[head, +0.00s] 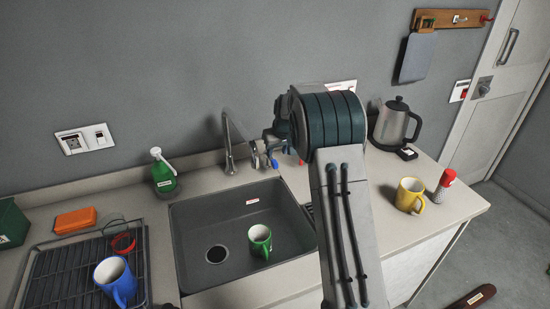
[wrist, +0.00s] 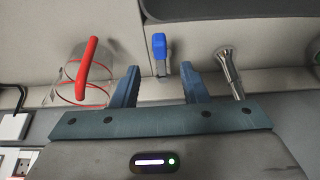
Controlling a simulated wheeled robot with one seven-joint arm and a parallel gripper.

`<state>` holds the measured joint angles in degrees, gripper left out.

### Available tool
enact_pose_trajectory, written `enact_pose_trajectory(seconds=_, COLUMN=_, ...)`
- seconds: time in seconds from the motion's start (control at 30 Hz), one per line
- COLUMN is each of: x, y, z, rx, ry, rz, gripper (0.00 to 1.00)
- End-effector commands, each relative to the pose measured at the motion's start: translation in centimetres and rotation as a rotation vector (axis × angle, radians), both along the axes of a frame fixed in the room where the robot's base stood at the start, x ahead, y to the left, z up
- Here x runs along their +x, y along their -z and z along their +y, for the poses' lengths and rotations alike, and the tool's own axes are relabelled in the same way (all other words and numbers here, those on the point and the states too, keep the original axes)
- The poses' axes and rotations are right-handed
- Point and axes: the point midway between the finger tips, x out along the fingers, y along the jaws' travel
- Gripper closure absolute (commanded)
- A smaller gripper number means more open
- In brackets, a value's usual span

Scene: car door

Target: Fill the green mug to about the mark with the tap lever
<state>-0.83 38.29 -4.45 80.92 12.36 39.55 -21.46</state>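The green mug (head: 260,243) stands upright in the grey sink (head: 190,235), right of the drain. Its inside is too small to read for water or a mark. The curved metal tap (head: 229,140) rises behind the sink; part of it shows at the right in the wrist view (wrist: 230,75). The blue-ended tap lever (wrist: 159,46) is ahead of and between my fingertips in the wrist view, and its blue end also shows in the head view (head: 273,162). My gripper (wrist: 160,72) is open, with nothing seen between its fingers. In the head view my arm hides much of it.
A clear vessel with a red handle (wrist: 88,68) is left of my fingers in the wrist view. A green bottle (head: 163,175) stands left of the tap. A kettle (head: 394,124), yellow mug (head: 409,195) and red-topped shaker (head: 444,185) stand right. A blue mug (head: 117,280) is on the rack.

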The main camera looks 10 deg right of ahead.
Motion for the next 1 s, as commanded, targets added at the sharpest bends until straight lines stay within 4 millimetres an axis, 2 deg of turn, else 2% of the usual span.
enact_pose_trajectory(seconds=0.2, x=1.4, y=3.5, z=0.3, rx=0.001, ry=0.000, rz=0.002, gripper=0.60)
enact_pose_trajectory(seconds=0.4, x=2.2, y=5.4, z=0.4, rx=0.000, ry=0.000, rz=0.001, gripper=0.60)
enact_pose_trajectory(seconds=0.83, x=2.5, y=6.2, z=0.5, rx=0.000, ry=0.000, rz=-0.001, gripper=0.60)
enact_pose_trajectory(seconds=0.97, x=2.5, y=6.2, z=0.5, rx=0.000, ry=0.000, rz=-0.001, gripper=0.96)
enact_pose_trajectory(seconds=1.0, x=2.5, y=6.1, z=0.5, rx=0.000, ry=0.000, rz=-0.001, gripper=1.00)
